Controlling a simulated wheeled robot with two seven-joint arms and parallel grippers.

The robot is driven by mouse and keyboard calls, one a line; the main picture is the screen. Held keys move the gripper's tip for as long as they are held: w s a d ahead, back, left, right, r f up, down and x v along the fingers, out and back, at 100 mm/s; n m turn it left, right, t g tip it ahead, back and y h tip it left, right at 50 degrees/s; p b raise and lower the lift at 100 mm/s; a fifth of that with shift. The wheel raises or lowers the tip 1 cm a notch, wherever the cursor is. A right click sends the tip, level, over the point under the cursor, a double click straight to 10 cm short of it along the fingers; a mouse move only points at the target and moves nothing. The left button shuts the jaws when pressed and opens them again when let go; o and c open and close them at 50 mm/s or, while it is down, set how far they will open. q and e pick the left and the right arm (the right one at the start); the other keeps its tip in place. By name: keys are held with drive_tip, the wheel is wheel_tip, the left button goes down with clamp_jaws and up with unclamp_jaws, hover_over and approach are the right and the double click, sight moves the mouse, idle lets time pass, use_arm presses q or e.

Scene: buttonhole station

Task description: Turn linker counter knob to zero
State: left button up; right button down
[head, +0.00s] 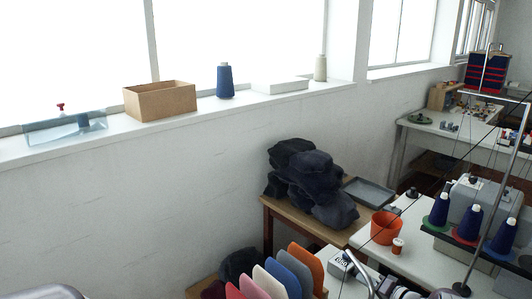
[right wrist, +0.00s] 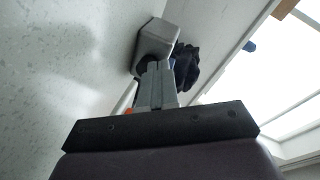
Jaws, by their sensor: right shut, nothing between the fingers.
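The linker counter (head: 341,265) is a small light-grey box with a digit window, at the front left of the white table in the head view. A grey box that looks like the counter (right wrist: 158,38) stands beyond my fingertips in the right wrist view. Its knob is not clearly visible. My right gripper (right wrist: 158,70) is shut and empty, its grey fingers pointing towards that box. I cannot tell whether they touch it. In the head view my right gripper is low at the bottom edge, partly cut off. My left gripper is not in view.
An orange cup (head: 385,228) and a small orange spool (head: 397,246) stand behind the counter on the table. A grey curved bar (head: 358,272) rises beside it. Dark garments (head: 312,185) lie on a wooden table behind. Blue yarn cones (head: 470,222) stand at right.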

drive_tip(key=shift+b+x, duration=0.35)
drive_tip(key=shift+x, duration=0.45)
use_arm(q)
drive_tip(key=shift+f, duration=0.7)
use_arm(e)
drive_tip(key=shift+a+r, duration=0.1)
drive_tip(key=shift+a, duration=0.05)
